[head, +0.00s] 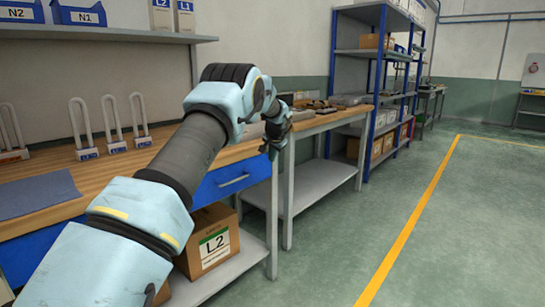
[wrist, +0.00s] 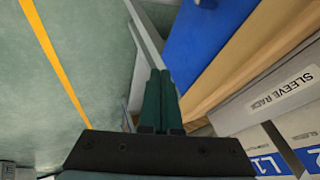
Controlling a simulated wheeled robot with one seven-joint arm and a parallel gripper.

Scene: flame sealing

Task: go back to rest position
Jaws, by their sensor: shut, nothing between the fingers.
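My gripper (head: 272,150) is at the end of my arm in the head view, past the right end of the wooden workbench (head: 60,165) and in front of its edge. In the wrist view the two dark green fingers (wrist: 160,85) lie side by side, closed together, with nothing between them. My arm reaches from the lower left across the bench front and hides part of it.
White U-shaped holders (head: 112,125) and a grey-blue cloth (head: 38,193) are on the bench. A blue shelving rack (head: 375,80) stands farther back. The floor (head: 330,250) right of the bench is clear, with a yellow line (head: 410,220).

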